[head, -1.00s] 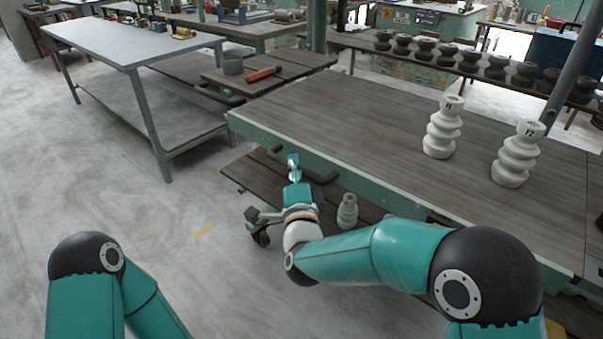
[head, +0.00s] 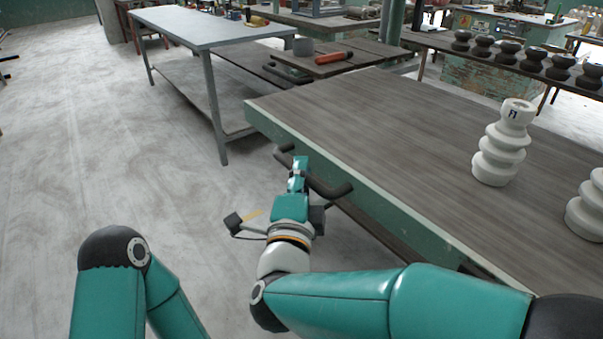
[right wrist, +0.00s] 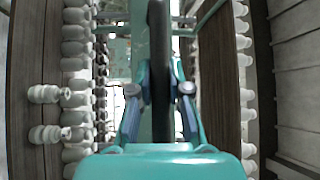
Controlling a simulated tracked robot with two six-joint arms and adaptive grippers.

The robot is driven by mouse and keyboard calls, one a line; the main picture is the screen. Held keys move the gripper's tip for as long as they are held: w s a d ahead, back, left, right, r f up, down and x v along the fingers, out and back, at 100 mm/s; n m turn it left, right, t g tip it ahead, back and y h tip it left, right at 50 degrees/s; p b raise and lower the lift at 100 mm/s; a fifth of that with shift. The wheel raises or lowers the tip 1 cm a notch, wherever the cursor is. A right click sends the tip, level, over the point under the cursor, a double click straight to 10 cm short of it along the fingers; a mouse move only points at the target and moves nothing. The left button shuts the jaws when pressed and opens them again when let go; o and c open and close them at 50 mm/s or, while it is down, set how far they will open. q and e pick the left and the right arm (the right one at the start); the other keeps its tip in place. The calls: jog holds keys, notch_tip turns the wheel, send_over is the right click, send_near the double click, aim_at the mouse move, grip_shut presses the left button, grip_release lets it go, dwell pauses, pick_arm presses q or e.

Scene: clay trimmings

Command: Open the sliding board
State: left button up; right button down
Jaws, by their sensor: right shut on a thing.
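The sliding board (head: 380,130) is the large grey-brown wooden top with a pale green front edge. A black bar handle (head: 334,192) sits along its green front. My right gripper (head: 298,172) is on the handle, its fingers shut around the bar. In the right wrist view the black handle (right wrist: 160,75) runs upright between the two fingers. White ribbed clay pieces (head: 500,150) stand upright on the board at the right, one cut by the picture edge. My left arm shows at lower left, but its gripper is out of view.
A grey metal table (head: 190,25) stands behind to the left. An orange-red roller (head: 333,57) lies on a wooden surface beyond the board. The floor (head: 100,160) at left is clear.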

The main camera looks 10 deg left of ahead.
jog(key=shift+f, duration=0.35)
jog(key=c, duration=1.1)
grip_release()
jog(key=shift+r, duration=0.1)
jog(key=shift+r, duration=0.15)
